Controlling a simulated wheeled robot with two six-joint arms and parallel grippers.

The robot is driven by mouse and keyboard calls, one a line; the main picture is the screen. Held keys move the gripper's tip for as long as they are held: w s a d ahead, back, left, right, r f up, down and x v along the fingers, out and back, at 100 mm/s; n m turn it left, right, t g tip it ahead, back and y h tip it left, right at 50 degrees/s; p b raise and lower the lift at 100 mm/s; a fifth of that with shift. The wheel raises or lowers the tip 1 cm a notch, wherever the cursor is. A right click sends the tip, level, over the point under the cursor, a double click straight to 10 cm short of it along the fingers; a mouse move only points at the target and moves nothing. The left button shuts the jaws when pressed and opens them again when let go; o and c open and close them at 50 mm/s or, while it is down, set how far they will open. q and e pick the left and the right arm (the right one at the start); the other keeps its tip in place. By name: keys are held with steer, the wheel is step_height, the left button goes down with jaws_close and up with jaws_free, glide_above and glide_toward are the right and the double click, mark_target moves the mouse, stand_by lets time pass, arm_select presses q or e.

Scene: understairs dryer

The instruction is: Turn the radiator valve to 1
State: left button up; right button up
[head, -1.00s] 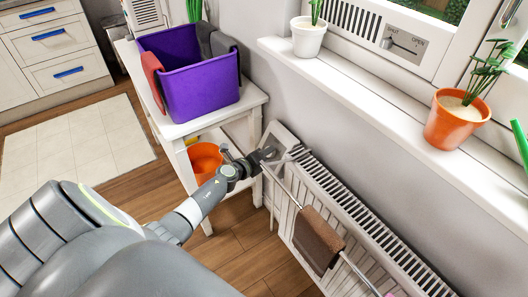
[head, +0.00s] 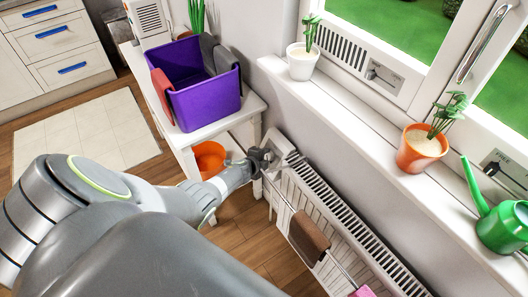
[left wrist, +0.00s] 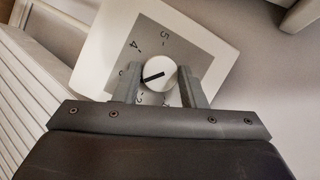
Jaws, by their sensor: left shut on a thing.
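The radiator valve is a round white knob (left wrist: 158,73) with a black pointer line, on a grey dial face in a white square plate (left wrist: 97,45). In the left wrist view the 5 and 4 are readable, and a 2 shows below left of the knob. Other marks are partly hidden by the fingers. The pointer line lies toward the left, slightly downward, near the mark between 4 and 2. My left gripper (left wrist: 160,86) has its fingers on either side of the knob, shut on it.
The ribbed radiator (head: 345,225) runs to the lower right, with a brown cloth (head: 309,236) on its rail. A white table (head: 180,138) with a purple bin (head: 205,97) stands left of the gripper. The windowsill (head: 350,105) with potted plants and a green watering can (head: 503,226) overhangs right.

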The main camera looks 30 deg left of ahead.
arm_select(q)
steer(key=shift+d+r+n+g+p, duration=0.2)
steer(key=shift+n+g+p, duration=0.2)
steer(key=shift+n+p, duration=0.3)
steer(key=shift+w+n+g, duration=0.1)
steer(key=shift+n+g, duration=0.2)
steer(key=shift+n, duration=0.5)
steer(key=shift+n+g+h, duration=0.4)
steer(key=shift+n+g, duration=0.1)
steer(key=shift+n, duration=0.7)
steer(key=shift+w+a+n+g+h, duration=0.1)
steer(key=shift+n+g+h, duration=0.2)
steer(key=shift+n, duration=0.8)
steer(key=shift+n+g+h+b, duration=0.35)
steer(key=shift+n+g+h, duration=0.05)
steer(key=shift+n, duration=0.7)
steer(key=shift+w+a+n+g+h+b, duration=0.15)
steer(key=shift+n+g+h+b, duration=0.15)
steer(key=shift+n+h+b, duration=0.5)
steer(key=n+h+b, duration=0.1)
steer(key=n+b, duration=0.1)
steer(key=n, duration=0.2)
steer(key=shift+a+r, duration=0.1)
steer(key=shift+a, duration=0.05)
arm_select(e)
step_height(320, 180, down, 2)
steer(key=shift+f, duration=0.1)
arm_select(q)
steer(key=shift+r+g, duration=0.1)
steer(key=shift+g, duration=0.2)
